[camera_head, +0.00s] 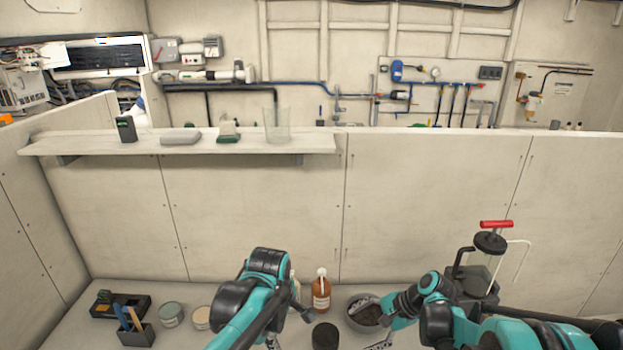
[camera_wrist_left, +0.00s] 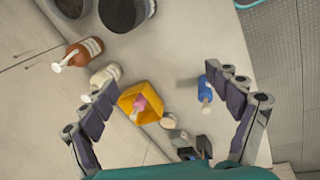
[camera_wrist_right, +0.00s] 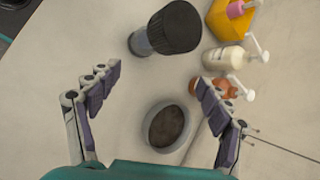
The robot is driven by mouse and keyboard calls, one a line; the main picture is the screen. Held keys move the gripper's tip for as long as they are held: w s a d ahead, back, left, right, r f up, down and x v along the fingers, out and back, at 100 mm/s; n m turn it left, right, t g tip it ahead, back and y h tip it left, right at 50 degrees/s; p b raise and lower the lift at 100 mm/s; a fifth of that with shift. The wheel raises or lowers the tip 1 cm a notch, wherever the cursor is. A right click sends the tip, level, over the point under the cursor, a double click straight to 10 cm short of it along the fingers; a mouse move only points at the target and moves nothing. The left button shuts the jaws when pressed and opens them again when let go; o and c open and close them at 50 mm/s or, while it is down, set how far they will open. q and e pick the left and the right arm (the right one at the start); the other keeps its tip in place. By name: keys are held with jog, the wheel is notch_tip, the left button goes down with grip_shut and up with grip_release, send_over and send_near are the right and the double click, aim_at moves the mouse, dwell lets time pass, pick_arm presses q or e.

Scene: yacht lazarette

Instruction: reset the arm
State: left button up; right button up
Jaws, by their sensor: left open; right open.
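My left arm (camera_head: 264,278) reaches over the bench in the head view. Its gripper's fingers are mostly hidden there. In the left wrist view my left gripper (camera_wrist_left: 160,85) is open, with nothing between the fingers, above an orange-yellow container (camera_wrist_left: 131,101) and a blue bottle (camera_wrist_left: 205,88). My right arm (camera_head: 434,283) comes in from the right, its gripper low near a grey bowl (camera_head: 354,314). In the right wrist view my right gripper (camera_wrist_right: 158,78) is open and empty, above the bench between a black-topped cylinder (camera_wrist_right: 174,27) and the bowl (camera_wrist_right: 166,123).
A brown pump bottle (camera_head: 321,293) stands at the back of the bench. Jars (camera_head: 171,315), a holder with blue tools (camera_head: 136,333) and a black tray (camera_head: 104,305) are at left. A red-handled pump container (camera_head: 490,263) stands at right. A shelf (camera_head: 100,146) runs along the wall above.

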pick_arm(q)
jog(key=s+a+f+m+t+b, duration=0.2)
jog(key=s+a+f+m+b, duration=0.3)
jog(key=s+f+m+b, duration=0.1)
jog(key=s+a+f+m+t+b, duration=0.2)
jog(key=s+a+f+m+b, duration=0.3)
jog(key=s+m, duration=0.3)
jog(key=shift+s+a+f+t+y+b, duration=0.35)
jog(key=shift+s+a+f, duration=0.25)
jog(key=shift+s, duration=0.45)
pick_arm(e)
jog(key=s+d+f+n+t+h, duration=0.1)
jog(key=s+d+n+t+h, duration=0.1)
jog(key=s+n, duration=0.4)
jog(key=s+d+f+n+t+h, duration=0.1)
jog(key=s+n+t+h, duration=0.2)
jog(key=s, duration=1.2)
jog(key=n+h, duration=0.2)
jog(key=n, duration=0.1)
jog(key=shift+s+d+f+n, duration=0.3)
jog(key=shift+d, duration=0.05)
pick_arm(q)
jog(key=shift+a+r, duration=0.1)
